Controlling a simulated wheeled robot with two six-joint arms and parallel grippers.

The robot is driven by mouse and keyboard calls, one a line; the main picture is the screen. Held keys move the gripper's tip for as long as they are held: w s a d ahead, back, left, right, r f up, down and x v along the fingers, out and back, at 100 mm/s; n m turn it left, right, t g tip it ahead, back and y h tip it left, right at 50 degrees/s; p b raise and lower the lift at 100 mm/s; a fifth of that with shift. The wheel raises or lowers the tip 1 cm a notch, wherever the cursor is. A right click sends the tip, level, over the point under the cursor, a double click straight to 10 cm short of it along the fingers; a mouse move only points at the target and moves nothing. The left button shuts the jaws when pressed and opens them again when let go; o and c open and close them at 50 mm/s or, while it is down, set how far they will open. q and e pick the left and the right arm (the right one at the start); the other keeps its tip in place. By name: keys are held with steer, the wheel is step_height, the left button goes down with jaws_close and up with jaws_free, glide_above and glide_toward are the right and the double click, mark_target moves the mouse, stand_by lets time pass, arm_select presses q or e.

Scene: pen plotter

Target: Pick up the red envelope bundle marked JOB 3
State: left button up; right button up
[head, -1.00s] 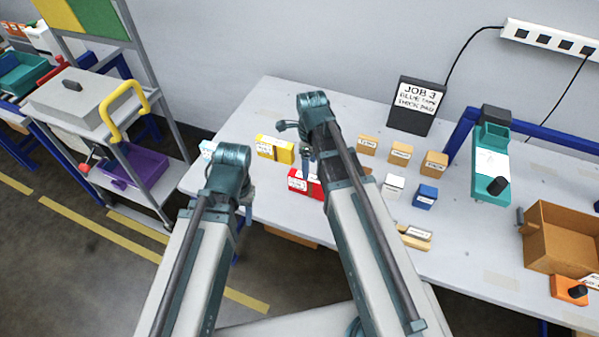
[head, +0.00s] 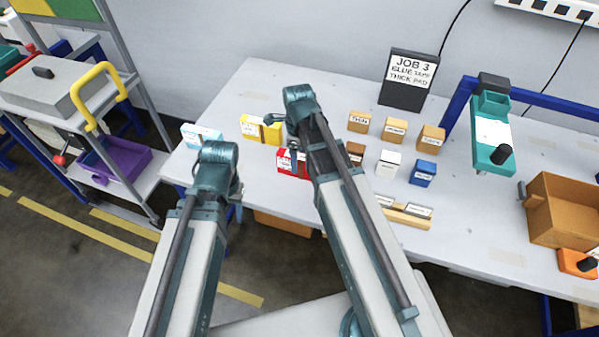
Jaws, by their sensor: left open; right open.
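The red envelope bundle (head: 300,172) lies on the pale worktable with a white label on its front; the label's writing is too small to read. My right arm partly covers it. My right gripper (head: 294,165) hangs down over the bundle, open; the fingers are small here, and I cannot tell whether they touch it. My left gripper (head: 237,212) is open and points down at the table's front edge, left of the bundle, with nothing visible in it. A black sign (head: 405,101) at the back reads JOB 3, BLUE and THICK PAD.
A yellow bundle (head: 252,132) and a light blue bundle (head: 188,140) lie left of the red one. Several tan blocks (head: 395,130), a white block (head: 388,164) and a blue block (head: 423,173) stand to the right. A teal device (head: 492,156) and cardboard box (head: 560,215) are farther right.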

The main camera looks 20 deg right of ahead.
mark_target(300, 167)
steer(key=shift+f, duration=0.3)
steer(key=f+b, duration=0.5)
steer(key=shift+w+d+f, duration=0.1)
steer(key=shift+w+d, duration=0.15)
jaws_close()
